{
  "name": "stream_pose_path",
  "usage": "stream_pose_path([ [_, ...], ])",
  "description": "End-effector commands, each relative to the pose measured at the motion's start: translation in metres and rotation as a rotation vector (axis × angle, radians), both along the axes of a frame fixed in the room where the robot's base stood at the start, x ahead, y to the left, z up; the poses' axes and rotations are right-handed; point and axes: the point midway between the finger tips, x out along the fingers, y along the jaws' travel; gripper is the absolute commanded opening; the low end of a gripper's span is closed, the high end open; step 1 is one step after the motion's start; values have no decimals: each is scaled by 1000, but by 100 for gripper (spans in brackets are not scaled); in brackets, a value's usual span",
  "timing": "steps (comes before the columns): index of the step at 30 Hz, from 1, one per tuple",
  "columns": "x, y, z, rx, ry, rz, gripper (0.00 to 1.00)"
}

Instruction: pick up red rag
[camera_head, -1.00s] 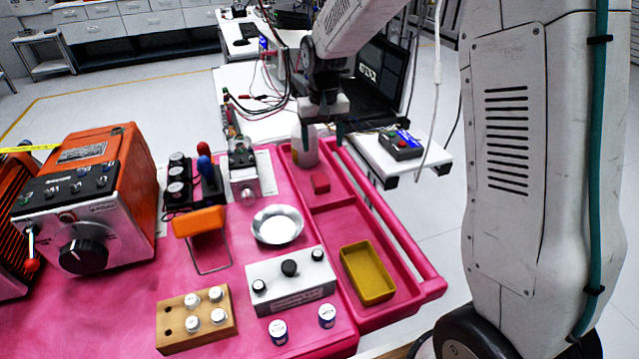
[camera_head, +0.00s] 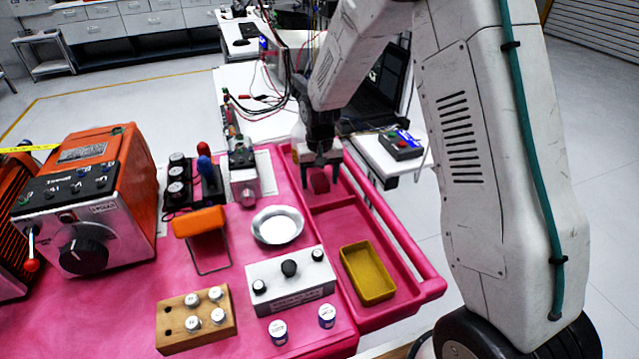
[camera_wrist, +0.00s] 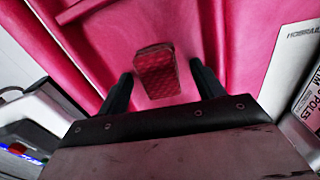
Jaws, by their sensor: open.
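The red rag (camera_head: 320,182) is a small folded block with a quilted texture. It lies in the upper compartment of the pink side tray (camera_head: 322,200). In the wrist view the rag (camera_wrist: 155,72) sits between and slightly beyond the fingertips. My gripper (camera_head: 321,184) is open above the rag, with one finger on each side of it. The fingers (camera_wrist: 160,84) also show in the wrist view, apart from the rag with gaps on both sides. How far the fingertips are above the tray floor is hard to tell.
A white bottle (camera_head: 298,150) stands behind my gripper in the same compartment. A yellow bin (camera_head: 368,272) sits in the lower compartment. A metal bowl (camera_head: 278,226) and a vise-like metal device (camera_head: 243,178) stand to the left. The tray has raised pink rims.

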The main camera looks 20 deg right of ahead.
Motion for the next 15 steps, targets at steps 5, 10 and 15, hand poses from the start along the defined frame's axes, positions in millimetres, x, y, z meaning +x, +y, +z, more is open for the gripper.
stream_pose_path([
  [5,0,0,-2,0,0,0,67],
  [10,0,0,-2,0,0,1,42],
  [15,0,0,-2,0,0,1,20],
])
